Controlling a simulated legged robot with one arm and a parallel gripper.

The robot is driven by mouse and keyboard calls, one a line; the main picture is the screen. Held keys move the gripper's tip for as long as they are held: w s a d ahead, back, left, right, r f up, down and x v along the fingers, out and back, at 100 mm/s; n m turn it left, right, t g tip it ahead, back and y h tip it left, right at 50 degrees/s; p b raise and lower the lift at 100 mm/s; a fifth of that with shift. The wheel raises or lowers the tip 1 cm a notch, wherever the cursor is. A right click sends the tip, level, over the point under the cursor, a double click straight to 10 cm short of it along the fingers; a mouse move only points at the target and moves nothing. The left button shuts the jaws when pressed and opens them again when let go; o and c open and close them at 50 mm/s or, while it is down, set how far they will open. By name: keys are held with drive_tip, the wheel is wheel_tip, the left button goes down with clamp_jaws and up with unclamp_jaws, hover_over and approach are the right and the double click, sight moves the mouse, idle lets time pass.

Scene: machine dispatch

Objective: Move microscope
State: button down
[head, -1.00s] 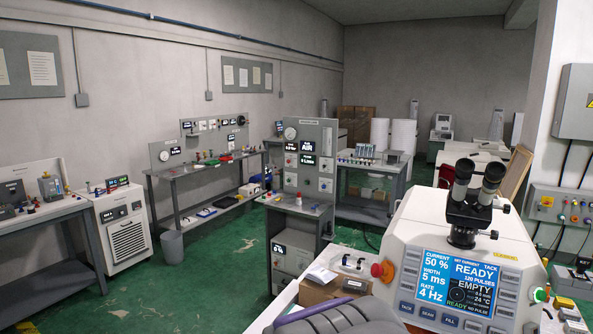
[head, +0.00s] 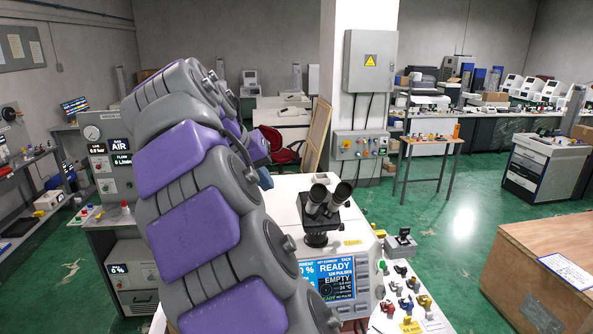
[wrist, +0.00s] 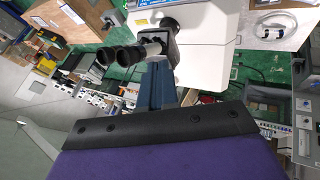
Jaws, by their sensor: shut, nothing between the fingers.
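The black binocular microscope (head: 318,212) stands upright on the white machine (head: 290,205) with a blue READY screen, in the middle of the head view. In the wrist view its eyepieces (wrist: 122,56) point left, and its body is attached at the machine's edge. My gripper (wrist: 158,72) shows as blue fingers beyond the purple wrist housing, shut with nothing between them. Its tip appears close to the microscope in the wrist picture; whether they touch cannot be told. In the head view my purple and grey arm rises left of the microscope and hides part of the machine's screen.
Small knobs and connectors (head: 405,290) crowd the bench right of the machine. A wooden crate (head: 540,250) stands at the right, with green floor (head: 440,235) open before it. A pillar with a grey electrical box (head: 370,62) stands behind the machine.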

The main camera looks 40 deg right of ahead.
sight(325, 194)
drive_tip(key=d+f+p, duration=0.3)
drive_tip(key=d+f, duration=0.3)
drive_tip(key=d, duration=0.4)
drive_tip(key=shift+w+d, duration=0.15)
drive_tip(key=shift+w, duration=0.05)
idle(0.4)
drive_tip(key=shift+s+d+f+n+t+b, duration=0.1)
drive_tip(key=shift+s+d+n+t+b, duration=0.15)
drive_tip(key=shift+s, duration=0.2)
drive_tip(key=shift+s+d+n+t+b, duration=0.15)
drive_tip(key=shift+s+n+t, duration=0.1)
drive_tip(key=shift+s+n, duration=0.15)
drive_tip(key=shift+s+d+n+t, duration=0.4)
drive_tip(key=shift+s+d+n, duration=0.25)
drive_tip(key=shift+s+d, duration=0.7)
drive_tip(key=shift+d, duration=0.1)
